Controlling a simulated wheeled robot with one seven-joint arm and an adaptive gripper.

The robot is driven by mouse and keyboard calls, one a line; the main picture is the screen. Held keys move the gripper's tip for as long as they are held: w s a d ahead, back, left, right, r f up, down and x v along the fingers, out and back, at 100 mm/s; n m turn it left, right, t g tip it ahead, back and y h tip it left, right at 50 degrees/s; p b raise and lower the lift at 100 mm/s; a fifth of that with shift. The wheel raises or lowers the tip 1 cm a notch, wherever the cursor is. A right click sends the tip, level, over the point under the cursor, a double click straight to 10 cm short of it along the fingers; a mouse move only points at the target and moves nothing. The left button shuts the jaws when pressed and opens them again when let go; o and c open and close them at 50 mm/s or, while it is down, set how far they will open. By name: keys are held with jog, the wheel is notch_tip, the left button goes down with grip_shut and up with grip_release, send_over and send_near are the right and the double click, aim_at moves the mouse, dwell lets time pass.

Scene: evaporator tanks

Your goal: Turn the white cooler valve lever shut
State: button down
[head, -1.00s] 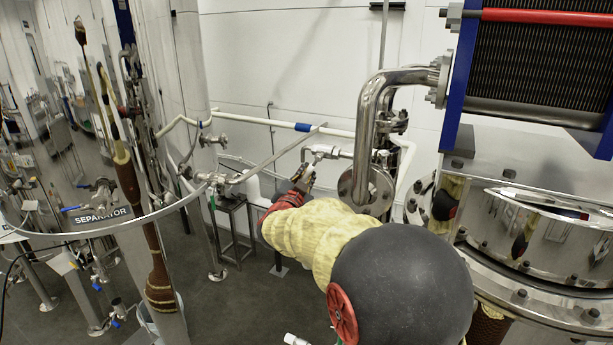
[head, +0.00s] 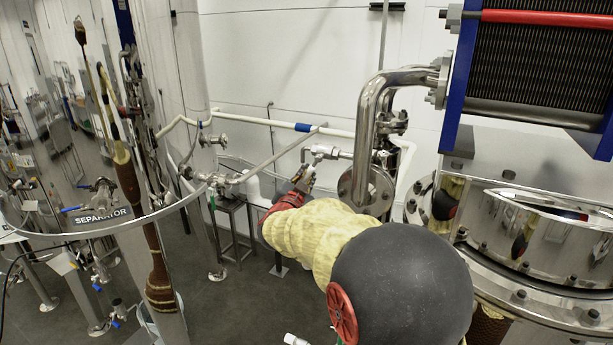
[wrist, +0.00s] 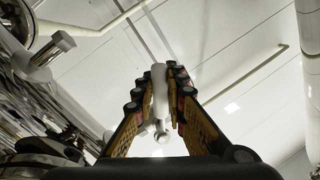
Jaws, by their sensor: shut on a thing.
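The white valve lever (wrist: 160,92) stands between the two fingers of my gripper (wrist: 161,80) in the wrist view, with a rounded end showing low between them. The fingers are closed in on it from both sides. In the head view my gripper (head: 304,178) is just below the white valve fitting (head: 325,152) on the pipe, left of the large steel elbow. The lever itself is small there and largely hidden by the fingers, so its exact angle is hard to tell.
A bent steel pipe (head: 367,120) with a flange stands close right of my gripper. A blue-framed plate cooler (head: 545,60) is at upper right. A steel rail (head: 265,162) and the separator tank (head: 100,150) are at left. Grey floor (head: 250,310) is open below.

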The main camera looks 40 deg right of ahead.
jog(key=shift+s+d+f+n+g+y+p, duration=0.2)
jog(key=shift+s+n+p, duration=0.35)
jog(key=shift+n+p, duration=0.6)
jog(key=shift+s+d+f+n+g+y+p, duration=0.1)
jog(key=shift+s+d+n+g+p, duration=0.15)
jog(key=shift+s+n+p, duration=0.8)
jog(key=shift+s+d+f+n+g+y+p, duration=0.1)
jog(key=shift+d+n+g+p, duration=0.35)
jog(key=shift+p, duration=1.25)
jog(key=shift+a+f+n, duration=0.1)
jog(key=shift+a+n, duration=0.05)
jog(key=shift+n, duration=0.1)
jog(key=c, duration=1.8)
grip_release()
jog(key=v, duration=1.2)
jog(key=shift+s+f, duration=0.15)
